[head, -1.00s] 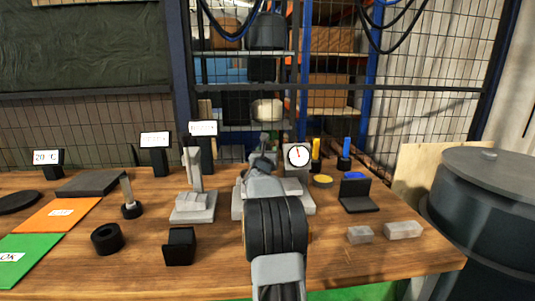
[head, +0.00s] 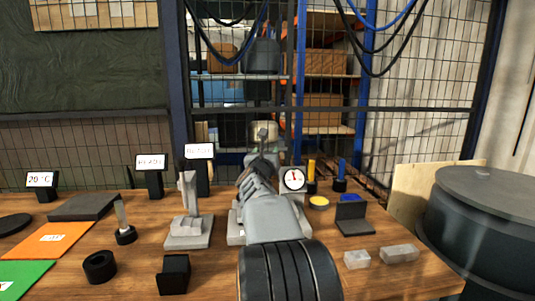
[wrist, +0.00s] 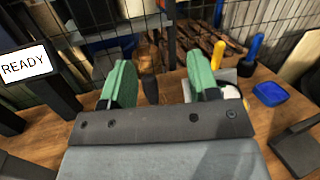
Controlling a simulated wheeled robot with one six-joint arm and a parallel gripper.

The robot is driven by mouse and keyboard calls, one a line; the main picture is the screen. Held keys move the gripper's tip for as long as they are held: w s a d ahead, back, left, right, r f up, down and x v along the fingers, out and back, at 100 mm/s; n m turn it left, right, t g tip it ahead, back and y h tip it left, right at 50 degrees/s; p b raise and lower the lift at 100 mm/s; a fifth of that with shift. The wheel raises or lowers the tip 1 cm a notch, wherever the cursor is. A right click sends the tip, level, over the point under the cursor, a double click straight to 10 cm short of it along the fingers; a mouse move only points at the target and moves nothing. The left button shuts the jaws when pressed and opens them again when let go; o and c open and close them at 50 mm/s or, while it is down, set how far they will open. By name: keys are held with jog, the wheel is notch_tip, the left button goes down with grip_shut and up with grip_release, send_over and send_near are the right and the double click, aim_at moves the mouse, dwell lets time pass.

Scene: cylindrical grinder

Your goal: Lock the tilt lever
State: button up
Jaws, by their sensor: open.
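My gripper (wrist: 158,62) is open in the wrist view, its two green fingers spread apart. A small dark upright piece (wrist: 150,88) shows between the fingers; I cannot tell whether it is the tilt lever. In the head view my gripper (head: 262,165) is over the grey fixture (head: 235,230) at the middle of the bench, and my arm hides much of that fixture. A round white dial gauge (head: 293,179) stands just right of my gripper. No tilt lever can be picked out for certain.
A grey stand (head: 188,230) is left of my arm, with a black block (head: 173,274) in front. Yellow (head: 311,172) and blue (head: 340,173) handles stand behind the gauge at right. A READY sign (wrist: 24,64) is at left. A mesh fence is behind the bench.

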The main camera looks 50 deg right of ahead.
jog(key=shift+s+a+r, duration=0.4)
jog(key=shift+s+a, duration=0.25)
jog(key=shift+s, duration=0.1)
jog(key=shift+s+a+r, duration=0.4)
jog(key=shift+s+a, duration=0.2)
jog(key=shift+s, duration=0.15)
